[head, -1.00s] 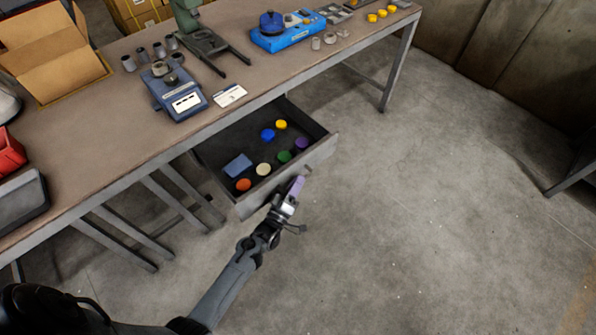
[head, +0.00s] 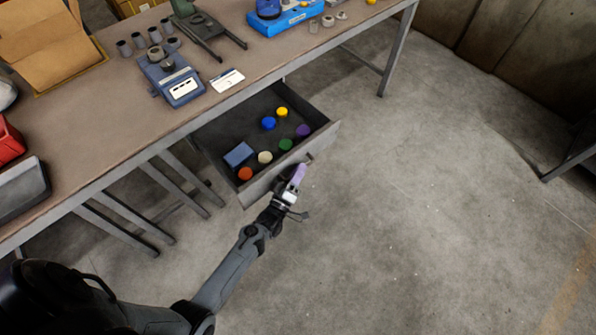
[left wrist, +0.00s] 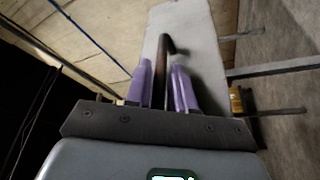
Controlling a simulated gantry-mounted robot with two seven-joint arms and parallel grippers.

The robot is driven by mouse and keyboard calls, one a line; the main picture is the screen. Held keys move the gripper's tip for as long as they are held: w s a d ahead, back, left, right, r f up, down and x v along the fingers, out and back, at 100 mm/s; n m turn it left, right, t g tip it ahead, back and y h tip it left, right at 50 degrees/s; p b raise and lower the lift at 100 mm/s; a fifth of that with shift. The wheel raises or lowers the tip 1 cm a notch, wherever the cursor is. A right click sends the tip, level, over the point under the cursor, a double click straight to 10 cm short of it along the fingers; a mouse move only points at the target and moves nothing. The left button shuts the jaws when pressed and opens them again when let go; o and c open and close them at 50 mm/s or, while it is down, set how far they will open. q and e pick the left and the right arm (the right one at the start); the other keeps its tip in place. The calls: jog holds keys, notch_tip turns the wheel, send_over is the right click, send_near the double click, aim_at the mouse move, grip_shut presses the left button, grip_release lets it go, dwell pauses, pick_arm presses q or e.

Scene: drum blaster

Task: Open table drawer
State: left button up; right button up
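The table drawer (head: 290,165) stands pulled out from under the workbench (head: 100,130), its inside showing. It holds a blue box (head: 239,155) and several coloured round pieces. My left gripper (head: 298,175), with purple fingers, is at the outer face of the drawer front. In the left wrist view the dark drawer handle (left wrist: 164,65) runs between the two close-set fingers of my left gripper (left wrist: 162,85), which look shut on it. Part of the handle is hidden in the head view. My right gripper is not in view.
On the bench are a blue device (head: 170,78), a white card (head: 227,80), an open cardboard box (head: 45,40) and a red bin (head: 10,145). Bench legs (head: 400,50) stand beneath. The floor (head: 420,220) right of the drawer is clear.

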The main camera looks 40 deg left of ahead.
pick_arm(q)
jog(key=p+v, duration=0.2)
jog(key=v, duration=0.8)
jog(key=shift+s, duration=0.4)
jog(key=shift+s+f, duration=0.1)
jog(key=shift+f, duration=0.05)
